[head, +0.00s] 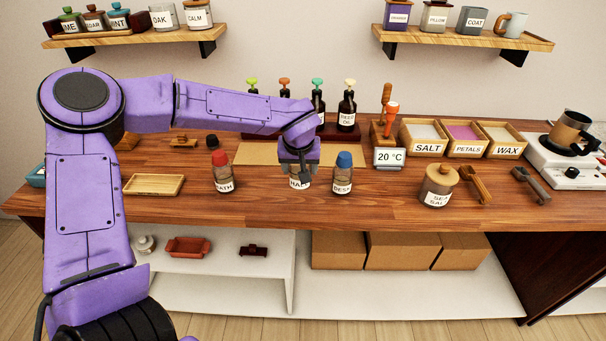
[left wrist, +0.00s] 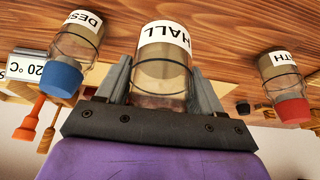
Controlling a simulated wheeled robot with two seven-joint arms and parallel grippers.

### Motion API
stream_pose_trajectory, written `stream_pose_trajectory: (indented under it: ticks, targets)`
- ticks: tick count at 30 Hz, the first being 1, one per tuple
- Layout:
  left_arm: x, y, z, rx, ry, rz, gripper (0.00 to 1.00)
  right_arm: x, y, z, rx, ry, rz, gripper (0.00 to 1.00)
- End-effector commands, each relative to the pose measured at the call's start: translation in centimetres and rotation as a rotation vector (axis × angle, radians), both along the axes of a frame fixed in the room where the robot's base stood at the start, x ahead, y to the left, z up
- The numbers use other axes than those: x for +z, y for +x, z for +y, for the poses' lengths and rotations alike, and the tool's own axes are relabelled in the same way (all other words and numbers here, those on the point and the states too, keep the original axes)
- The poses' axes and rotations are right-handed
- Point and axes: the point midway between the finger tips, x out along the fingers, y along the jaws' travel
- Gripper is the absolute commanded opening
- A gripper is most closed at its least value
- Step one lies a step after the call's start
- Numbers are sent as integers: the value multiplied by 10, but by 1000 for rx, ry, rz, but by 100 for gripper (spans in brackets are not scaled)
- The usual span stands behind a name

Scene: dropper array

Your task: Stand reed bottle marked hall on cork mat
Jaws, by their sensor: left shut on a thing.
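The reed bottle marked HALL (head: 299,183) is at the front middle of the wooden table, its upper part hidden by my gripper in the head view. In the left wrist view the glass bottle (left wrist: 162,72) sits between the two grey fingers, with its white label towards the table. My left gripper (head: 299,170) is shut on it, pointing down. I cannot tell whether its base touches the table. The tan cork mat (head: 258,154) lies just behind, partly covered by my arm and gripper. My right gripper is not in view.
The red-capped bottle (head: 222,173) stands to the left, the blue-capped DESK bottle (head: 342,174) close to the right. Dark dropper bottles (head: 347,108) stand on a rack behind the mat. A temperature display (head: 389,158) and a wooden tray (head: 153,184) are farther aside.

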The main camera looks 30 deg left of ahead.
Motion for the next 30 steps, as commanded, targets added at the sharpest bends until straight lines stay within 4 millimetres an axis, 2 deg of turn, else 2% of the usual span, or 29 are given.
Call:
stream_pose_trajectory:
  ticks: [3,8,13,24,25,27,30]
  targets:
    - [-15,13,5,0,1,0,28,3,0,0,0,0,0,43]
    - [-32,23,9,-1,1,1,28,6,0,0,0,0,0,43]
    - [-55,23,8,-1,0,-1,28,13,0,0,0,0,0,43]
    - [-61,23,8,0,0,-2,28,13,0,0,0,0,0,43]
    - [-62,22,8,0,0,-2,73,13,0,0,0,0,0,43]
    - [-61,22,8,0,0,-2,92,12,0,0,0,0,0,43]
    - [-61,22,8,0,0,-2,92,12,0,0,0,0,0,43]
